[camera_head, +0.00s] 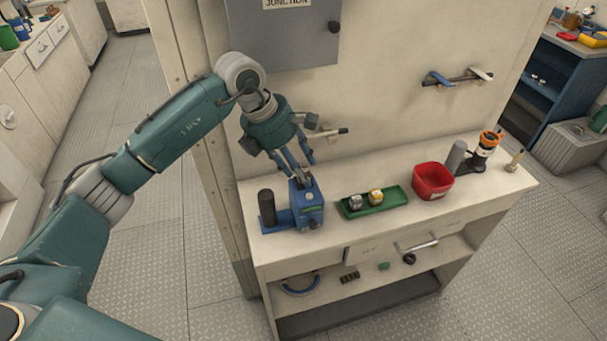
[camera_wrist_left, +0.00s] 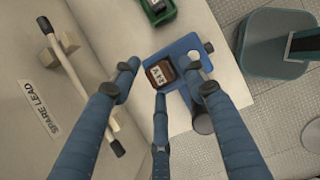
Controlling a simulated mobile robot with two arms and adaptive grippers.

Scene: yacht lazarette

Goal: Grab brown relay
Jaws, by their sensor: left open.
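The brown relay (camera_wrist_left: 161,74) has a white marked label on top and sits in a blue holder (camera_wrist_left: 182,54) on the bench. In the head view the blue holder (camera_head: 308,207) stands at the left end of the bench top, and the relay is largely hidden by my fingers. My left gripper (camera_head: 299,172) is open and points down just above the holder. In the left wrist view its fingers (camera_wrist_left: 163,82) spread around the relay, with nothing between them. My right gripper is not in view.
A green tray (camera_head: 352,212) with a grey and a yellow relay (camera_head: 376,196) lies right of the holder. A red bin (camera_head: 433,181) is farther right. A dark cylinder (camera_head: 267,207) stands at the holder's left. A wall-mounted lead (camera_wrist_left: 80,85) is close behind the gripper.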

